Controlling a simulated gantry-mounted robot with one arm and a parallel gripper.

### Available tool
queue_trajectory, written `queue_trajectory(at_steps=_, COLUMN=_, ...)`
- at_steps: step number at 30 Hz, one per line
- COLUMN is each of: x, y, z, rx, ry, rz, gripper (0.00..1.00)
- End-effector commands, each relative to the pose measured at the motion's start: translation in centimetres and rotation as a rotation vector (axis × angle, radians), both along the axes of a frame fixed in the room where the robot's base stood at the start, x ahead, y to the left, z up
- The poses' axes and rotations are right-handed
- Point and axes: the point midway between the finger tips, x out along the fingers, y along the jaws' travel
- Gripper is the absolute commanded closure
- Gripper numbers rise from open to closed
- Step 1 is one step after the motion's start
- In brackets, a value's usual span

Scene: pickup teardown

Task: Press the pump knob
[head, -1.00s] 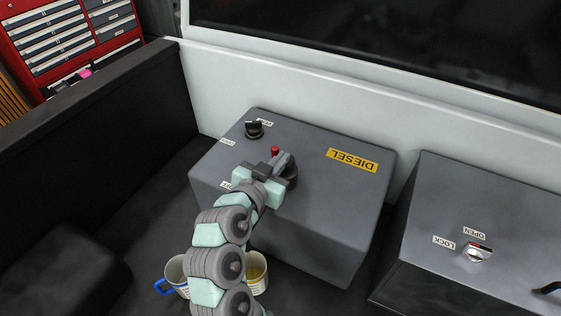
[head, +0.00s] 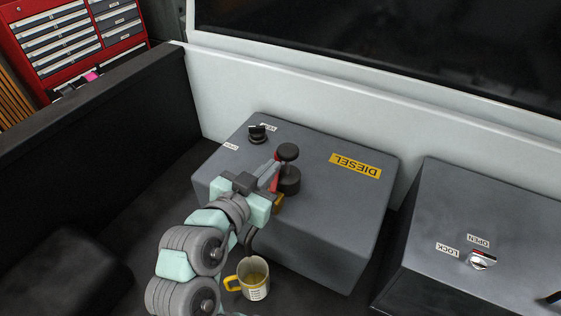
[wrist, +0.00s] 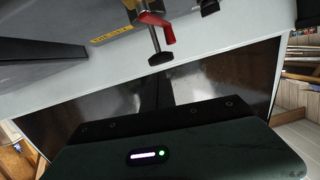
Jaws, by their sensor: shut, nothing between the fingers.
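The black pump knob (head: 288,152) stands on a stem above a dark round base (head: 289,181) on the grey DIESEL box (head: 335,215). My gripper (head: 270,171) is shut and empty, with its fingers just to the left of the pump and lower than the knob top. A red lever (head: 275,183) shows between the fingers and the pump base. I cannot tell whether the fingers touch anything. In the wrist view the picture is upside down: the knob (wrist: 160,59) hangs at the stem's end, with the red lever (wrist: 165,30) near it. The fingertips are not clear there.
A black rotary knob (head: 257,133) sits at the box's far left corner. A mug with a yellow handle (head: 254,279) stands in front of the box. A second grey box with a LOCK/OPEN latch (head: 482,260) is at right. A white wall (head: 300,105) runs behind.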

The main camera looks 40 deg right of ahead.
Motion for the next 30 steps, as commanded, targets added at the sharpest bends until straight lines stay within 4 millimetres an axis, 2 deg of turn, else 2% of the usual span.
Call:
queue_trajectory(at_steps=3, x=-0.4, y=1.6, z=0.6, rx=-0.001, ry=-0.003, rz=0.005, gripper=1.0)
queue_trajectory(at_steps=7, x=-0.8, y=2.3, z=0.7, rx=-0.002, ry=-0.002, rz=0.002, gripper=1.0)
queue_trajectory(at_steps=30, x=-1.0, y=2.4, z=0.7, rx=-0.001, ry=-0.003, rz=-0.001, gripper=1.0)
